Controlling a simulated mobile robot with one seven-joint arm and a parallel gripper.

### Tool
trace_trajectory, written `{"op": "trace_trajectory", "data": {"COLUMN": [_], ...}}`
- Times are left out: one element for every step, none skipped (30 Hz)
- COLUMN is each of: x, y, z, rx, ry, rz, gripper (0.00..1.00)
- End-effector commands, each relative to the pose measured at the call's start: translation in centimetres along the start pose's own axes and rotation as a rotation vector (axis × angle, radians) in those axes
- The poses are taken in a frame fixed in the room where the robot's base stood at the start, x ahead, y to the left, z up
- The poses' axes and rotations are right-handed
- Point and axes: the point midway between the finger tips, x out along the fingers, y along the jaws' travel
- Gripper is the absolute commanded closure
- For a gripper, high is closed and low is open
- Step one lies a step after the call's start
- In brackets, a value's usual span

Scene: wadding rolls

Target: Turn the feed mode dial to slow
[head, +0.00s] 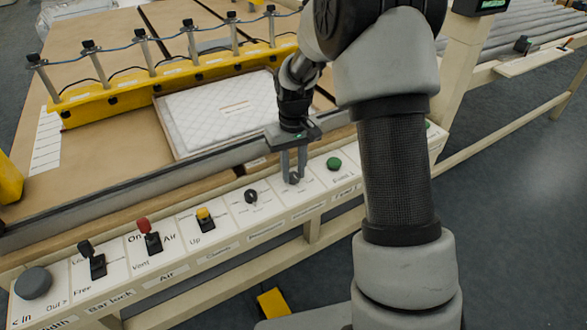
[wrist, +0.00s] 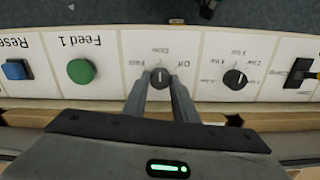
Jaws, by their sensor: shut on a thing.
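The feed mode dial (wrist: 160,79) is a small black knob on a white label plate of the control panel. In the wrist view its labels are upside down and small: they seem to read Fast at left, Slow at top and Off at right. A pale pointer mark on the knob looks upright, towards the top label. My gripper (wrist: 160,86) is shut on the dial, one finger on each side. In the head view my gripper (head: 294,180) reaches down to the panel and mostly hides the dial.
Another black dial (wrist: 235,79) sits beside it, also seen in the head view (head: 251,197). A green button (wrist: 81,71) and a blue Reset button (wrist: 16,69) lie on the other side. A yellow-tipped lever (head: 205,215) and a red lever (head: 147,228) stand farther left.

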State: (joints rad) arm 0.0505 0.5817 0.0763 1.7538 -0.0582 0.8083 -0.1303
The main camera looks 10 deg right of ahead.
Motion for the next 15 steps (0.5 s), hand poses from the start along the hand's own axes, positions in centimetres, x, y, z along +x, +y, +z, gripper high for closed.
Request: {"op": "trace_trajectory", "data": {"x": [0.0,0.0,0.0,0.0,0.0,0.0,0.0,0.0,0.0,0.0,0.0,0.0,0.0,0.0,0.0], "y": [0.01,0.01,0.01,0.01,0.01,0.01,0.01,0.01,0.01,0.01,0.01,0.01,0.01,0.01,0.01], "z": [0.0,-0.01,-0.01,-0.01,-0.01,-0.01,-0.01,-0.01,-0.01,-0.01,-0.01,-0.01,-0.01,-0.01,-0.01], "rx": [-0.001,-0.002,-0.002,-0.002,-0.001,-0.001,-0.001,-0.001,0.0,0.0,0.0,0.0,0.0,0.0,0.0], "ry": [0.0,0.0,0.0,0.0,0.0,0.0,0.0,0.0,0.0,0.0,0.0,0.0,0.0,0.0,0.0], "rz": [0.0,0.0,0.0,0.0,0.0,0.0,0.0,0.0,0.0,0.0,0.0,0.0,0.0,0.0,0.0], "gripper": [0.97,0.97,0.97,0.97,0.97,0.97,0.97,0.97,0.97,0.73,0.68,0.61,0.56,0.56,0.56]}}
